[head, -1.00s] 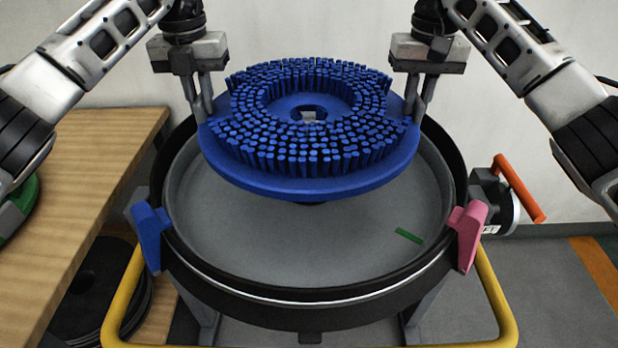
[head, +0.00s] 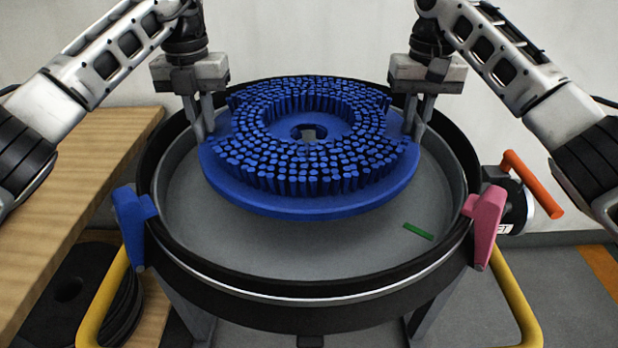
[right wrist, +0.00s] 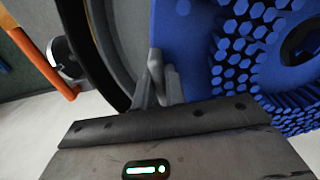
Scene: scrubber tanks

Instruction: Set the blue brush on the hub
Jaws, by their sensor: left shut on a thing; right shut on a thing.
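The blue brush (head: 300,200) is a round disc with bristles facing up and a hole in its middle. It hangs level inside the rim of the round grey tank (head: 330,262). My left gripper (head: 205,128) is shut on the brush's left rim and my right gripper (head: 415,128) is shut on its right rim. The right wrist view shows the right fingers (right wrist: 158,85) on the edge of the brush (right wrist: 190,50). The hub is hidden beneath the brush. Whether the brush touches anything below, I cannot tell.
A blue clamp (head: 132,222) and a pink clamp (head: 485,222) sit on the tank's rim. A green strip (head: 418,231) lies on the tank floor at right. An orange handle (head: 532,184) juts out at right. A wooden table (head: 80,180) stands at left.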

